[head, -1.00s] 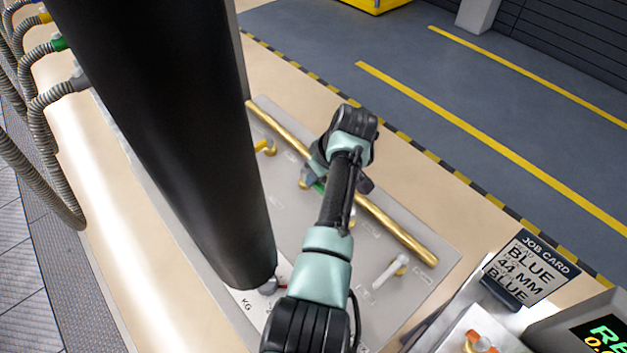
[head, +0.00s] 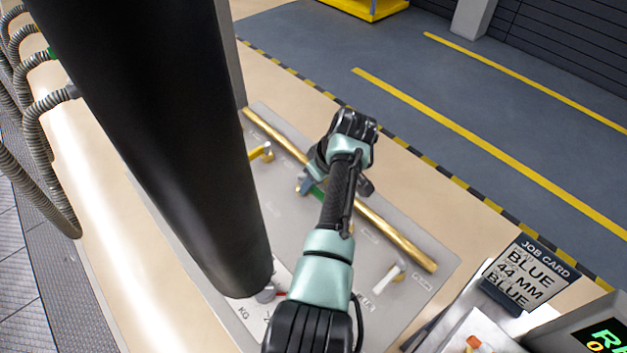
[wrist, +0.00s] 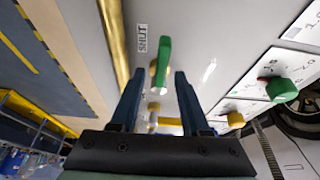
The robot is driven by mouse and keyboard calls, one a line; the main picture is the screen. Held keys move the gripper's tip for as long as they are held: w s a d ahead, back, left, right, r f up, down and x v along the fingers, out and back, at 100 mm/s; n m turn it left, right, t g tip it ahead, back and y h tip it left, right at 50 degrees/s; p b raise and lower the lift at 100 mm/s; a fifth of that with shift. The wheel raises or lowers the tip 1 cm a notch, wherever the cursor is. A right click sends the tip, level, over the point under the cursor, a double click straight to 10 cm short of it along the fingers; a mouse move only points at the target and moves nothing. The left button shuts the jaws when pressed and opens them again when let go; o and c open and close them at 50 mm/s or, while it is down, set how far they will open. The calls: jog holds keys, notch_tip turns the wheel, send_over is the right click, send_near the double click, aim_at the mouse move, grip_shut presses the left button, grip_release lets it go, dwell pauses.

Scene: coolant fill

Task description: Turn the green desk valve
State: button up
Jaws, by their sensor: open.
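The green valve's handle (wrist: 163,62) stands on the grey panel in the wrist view, beside a label reading SHUT. My gripper (wrist: 158,76) is open, with one finger on each side of the line to the green handle. The handle shows between and just beyond the fingertips; I cannot tell whether they touch it. In the head view a bit of the green handle (head: 317,192) shows beside my forearm, which hides the rest and most of my gripper.
A brass pipe (head: 400,243) crosses the panel (head: 420,300). A yellow-handled valve (head: 261,152) and a white-handled valve (head: 387,275) stand on either side. A job card (head: 530,272) stands at right. Green (wrist: 283,90) and yellow (wrist: 236,120) knobs show in the wrist view.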

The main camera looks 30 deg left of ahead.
jog(key=shift+r, duration=0.1)
jog(key=b+v, duration=0.1)
jog(key=v, duration=1.1)
jog(key=shift+d+r, duration=0.2)
jog(key=shift+r, duration=0.15)
jog(key=shift+s, duration=0.1)
jog(key=w+d+r+m+t, duration=0.4)
jog(key=w+r+t, duration=0.3)
jog(key=r, duration=0.3)
jog(key=s+d+r+m+t, duration=0.1)
jog(key=d+r+m+t, duration=0.2)
jog(key=r, duration=0.6)
jog(key=s+d+r+m+t, duration=0.1)
jog(key=d+r+t, duration=0.35)
jog(key=r, duration=0.35)
jog(key=s+d+r+m+t+h, duration=0.2)
jog(key=s+r+t, duration=0.3)
jog(key=s+r, duration=0.4)
jog(key=s+d+r+m+t+h, duration=0.2)
jog(key=s+d+r+m+t, duration=0.2)
jog(key=s+r, duration=0.6)
jog(key=shift+d+r+t, duration=0.3)
jog(key=shift+d+t, duration=0.2)
jog(key=shift+t, duration=0.75)
